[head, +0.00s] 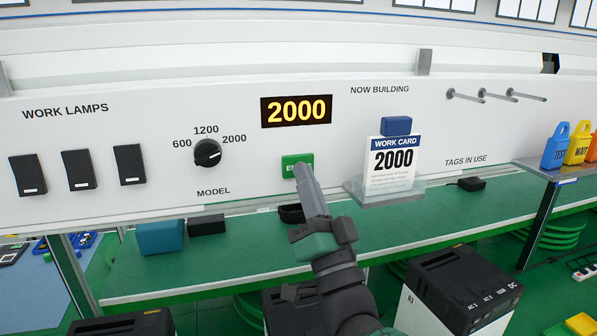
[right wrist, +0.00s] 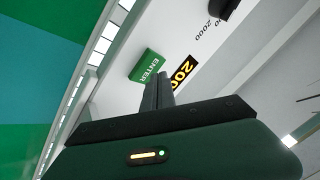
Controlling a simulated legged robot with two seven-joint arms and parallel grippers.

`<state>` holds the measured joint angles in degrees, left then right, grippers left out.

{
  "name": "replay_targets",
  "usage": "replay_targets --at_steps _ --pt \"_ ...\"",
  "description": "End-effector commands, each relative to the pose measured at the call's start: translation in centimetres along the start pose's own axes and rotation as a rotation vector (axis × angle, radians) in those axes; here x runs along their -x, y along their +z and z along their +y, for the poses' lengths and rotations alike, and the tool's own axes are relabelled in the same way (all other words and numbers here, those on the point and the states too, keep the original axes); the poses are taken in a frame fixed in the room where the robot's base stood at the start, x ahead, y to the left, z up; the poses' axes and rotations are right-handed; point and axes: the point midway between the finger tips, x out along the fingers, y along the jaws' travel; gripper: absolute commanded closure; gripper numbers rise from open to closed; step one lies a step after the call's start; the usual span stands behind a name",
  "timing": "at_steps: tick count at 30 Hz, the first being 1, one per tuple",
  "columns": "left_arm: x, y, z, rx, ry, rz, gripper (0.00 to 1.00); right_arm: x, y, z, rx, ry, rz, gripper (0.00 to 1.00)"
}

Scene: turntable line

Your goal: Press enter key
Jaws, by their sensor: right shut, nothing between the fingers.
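The green enter key (head: 290,165) is on the white panel below the display, and its right part is hidden behind my right gripper (head: 303,172). My right gripper is shut and empty. The display (head: 296,110) reads 2000. The model knob (head: 207,153) is left of the key. The work card (head: 391,165) reads 2000. My left gripper is not in view.
Three black lamp switches (head: 78,170) are at the panel's left. The card's clear holder (head: 362,192) juts out right of the key. Three pegs (head: 497,95) stick out at upper right, and coloured tags (head: 556,146) stand on a shelf. A green bench (head: 240,262) runs below.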

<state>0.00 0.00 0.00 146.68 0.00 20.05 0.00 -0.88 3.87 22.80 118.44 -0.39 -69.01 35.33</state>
Motion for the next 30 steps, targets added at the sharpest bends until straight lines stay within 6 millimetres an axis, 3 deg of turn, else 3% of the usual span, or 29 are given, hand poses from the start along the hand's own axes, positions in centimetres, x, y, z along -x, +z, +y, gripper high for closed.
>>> replay_targets --at_steps 11,24,30 --pt "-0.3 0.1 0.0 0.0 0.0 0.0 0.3 0.4 -0.2 -0.1 0.0 0.0 0.001 1.0" --pt "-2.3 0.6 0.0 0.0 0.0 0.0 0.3 3.8 -1.9 -2.0 0.001 -0.001 0.001 1.0" --pt "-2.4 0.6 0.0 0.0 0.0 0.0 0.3 4.2 -2.3 -2.2 -0.001 0.001 0.0 1.0"
